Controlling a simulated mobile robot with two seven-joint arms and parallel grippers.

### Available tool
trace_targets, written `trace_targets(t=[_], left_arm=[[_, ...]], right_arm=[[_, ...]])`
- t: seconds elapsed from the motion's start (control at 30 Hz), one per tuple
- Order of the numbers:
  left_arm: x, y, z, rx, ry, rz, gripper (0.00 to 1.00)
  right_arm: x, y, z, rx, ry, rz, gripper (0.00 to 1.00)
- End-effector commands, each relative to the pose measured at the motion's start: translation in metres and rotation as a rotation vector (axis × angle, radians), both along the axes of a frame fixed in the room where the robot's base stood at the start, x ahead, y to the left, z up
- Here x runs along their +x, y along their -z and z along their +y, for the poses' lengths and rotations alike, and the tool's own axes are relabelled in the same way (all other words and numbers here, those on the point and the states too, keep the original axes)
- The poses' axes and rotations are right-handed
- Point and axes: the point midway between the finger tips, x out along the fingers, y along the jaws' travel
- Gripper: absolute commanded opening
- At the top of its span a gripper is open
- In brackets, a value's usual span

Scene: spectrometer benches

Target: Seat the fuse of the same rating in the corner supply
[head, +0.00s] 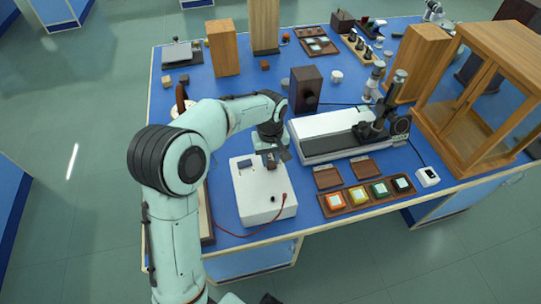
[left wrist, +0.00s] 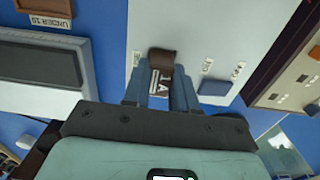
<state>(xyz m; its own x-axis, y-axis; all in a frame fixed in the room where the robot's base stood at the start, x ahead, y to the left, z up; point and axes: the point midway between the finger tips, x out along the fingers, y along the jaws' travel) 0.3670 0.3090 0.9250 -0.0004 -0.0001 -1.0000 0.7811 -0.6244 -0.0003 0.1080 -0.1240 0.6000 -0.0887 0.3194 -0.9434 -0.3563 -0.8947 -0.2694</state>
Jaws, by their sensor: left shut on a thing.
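The white supply box (head: 262,208) stands at the near left corner of the blue bench. It has a blue square on top, a dark knob and a red lead on its front. My left gripper (head: 271,160) is over its far part, pointing down. In the left wrist view the gripper (left wrist: 160,88) is shut on a dark brown fuse (left wrist: 161,58) marked "1 A", with the white supply top (left wrist: 200,30) behind it. I cannot tell whether the fuse touches the supply. My right gripper does not show.
A dark wooden tray (head: 350,209) with coloured squares lies right of the supply, with two small brown trays (head: 327,178) behind. A long white instrument (head: 325,133) stands farther back. A wooden glazed cabinet (head: 487,80) fills the right. A dark box (head: 306,88) stands behind the gripper.

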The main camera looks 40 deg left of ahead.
Motion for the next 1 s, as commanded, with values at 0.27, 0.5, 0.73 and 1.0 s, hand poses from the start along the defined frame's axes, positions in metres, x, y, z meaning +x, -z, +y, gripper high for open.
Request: trace_targets(t=[0.27,0.5,0.73,1.0], left_arm=[[0.0,0.0,0.0,0.0,0.0,-0.001,0.49],[0.0,0.0,0.0,0.001,0.0,-0.001,0.56],[0.001,-0.014,0.0,0.001,0.0,-0.006,0.56],[0.002,-0.073,0.0,0.0,0.0,-0.006,0.56]], right_arm=[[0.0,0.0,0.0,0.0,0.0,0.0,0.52],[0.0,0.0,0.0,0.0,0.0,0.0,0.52],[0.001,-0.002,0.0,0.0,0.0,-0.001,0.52],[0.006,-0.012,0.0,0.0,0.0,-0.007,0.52]])
